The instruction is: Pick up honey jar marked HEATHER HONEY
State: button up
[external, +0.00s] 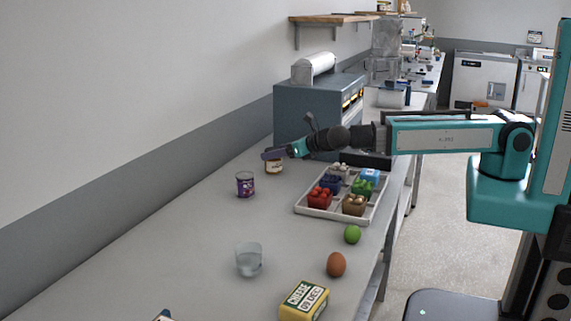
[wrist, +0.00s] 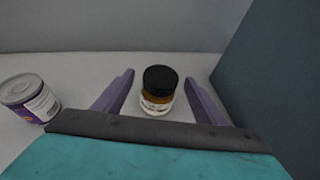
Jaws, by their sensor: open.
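A small jar with a black lid, amber contents and a pale label (wrist: 158,89) stands upright on the bench in the wrist view. The writing on its label is too small to read. In the external view the jar (external: 274,168) is partly hidden by my gripper (external: 273,154). In the wrist view my gripper (wrist: 162,92) is open, with one purple finger on each side of the jar and a gap to both. The jar is not held.
A purple can (external: 245,184) stands left of the jar. A blue-grey machine (external: 310,112) is close behind and right.

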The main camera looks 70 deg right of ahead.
jog(key=shift+w, duration=0.2)
jog(key=shift+p+x, duration=0.6)
jog(key=shift+x, duration=2.5)
jog(key=c, duration=1.4)
jog(key=shift+r, duration=0.2)
notch_tip(320, 180, up, 10)
jog(key=shift+f+b, duration=0.15)
jog(key=shift+b, duration=0.15)
jog(key=shift+d, duration=0.1)
